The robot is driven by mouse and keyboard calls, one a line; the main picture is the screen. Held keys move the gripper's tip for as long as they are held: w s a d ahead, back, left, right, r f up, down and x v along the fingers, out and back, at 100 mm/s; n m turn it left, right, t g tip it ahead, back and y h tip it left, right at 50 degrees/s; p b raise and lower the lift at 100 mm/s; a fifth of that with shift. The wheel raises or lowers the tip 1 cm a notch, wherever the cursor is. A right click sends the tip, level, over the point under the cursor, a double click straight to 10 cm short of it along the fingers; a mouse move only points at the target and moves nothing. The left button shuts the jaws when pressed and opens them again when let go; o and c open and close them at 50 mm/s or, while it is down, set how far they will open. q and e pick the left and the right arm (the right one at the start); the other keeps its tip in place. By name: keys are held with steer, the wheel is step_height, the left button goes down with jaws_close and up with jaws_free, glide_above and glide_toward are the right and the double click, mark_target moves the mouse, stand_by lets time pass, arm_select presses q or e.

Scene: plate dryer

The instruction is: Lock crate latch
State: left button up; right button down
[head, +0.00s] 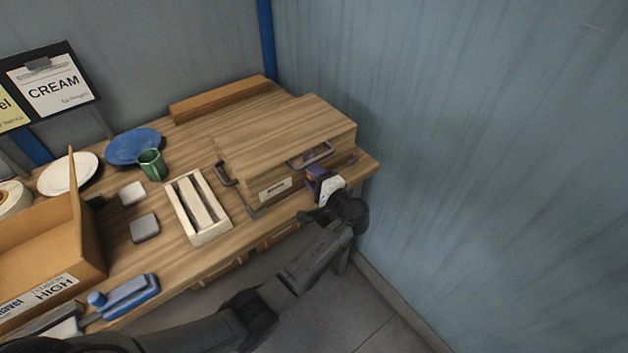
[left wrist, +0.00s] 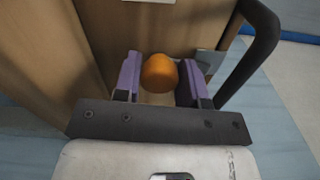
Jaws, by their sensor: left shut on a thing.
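The wooden crate (head: 285,125) sits at the right end of the table with its lid lying flat over the box. Its front carries a white label, dark handles and metal fittings. My left gripper (head: 318,180) is at the right part of the crate's front. In the left wrist view, its purple finger pads (left wrist: 160,80) are shut on a round orange latch knob (left wrist: 159,72), one pad on each side. The latch's other parts are mostly hidden behind the knob and fingers. A dark curved handle (left wrist: 258,50) stands close to the right finger. My right gripper is not in view.
A wooden tray (head: 226,228) with slats lies left of the crate. A green mug (head: 151,164), a blue plate (head: 122,148), a white plate (head: 62,176) and a cardboard box (head: 90,235) stand farther left. The blue wall (head: 450,150) is close on the right.

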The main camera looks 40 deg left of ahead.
arm_select(q)
steer(key=shift+n+b, duration=0.3)
steer(key=shift+n, duration=0.2)
stand_by(0.3)
steer(key=o, duration=0.9)
steer(key=shift+p+v, duration=0.5)
steer(key=shift+v, duration=6.45)
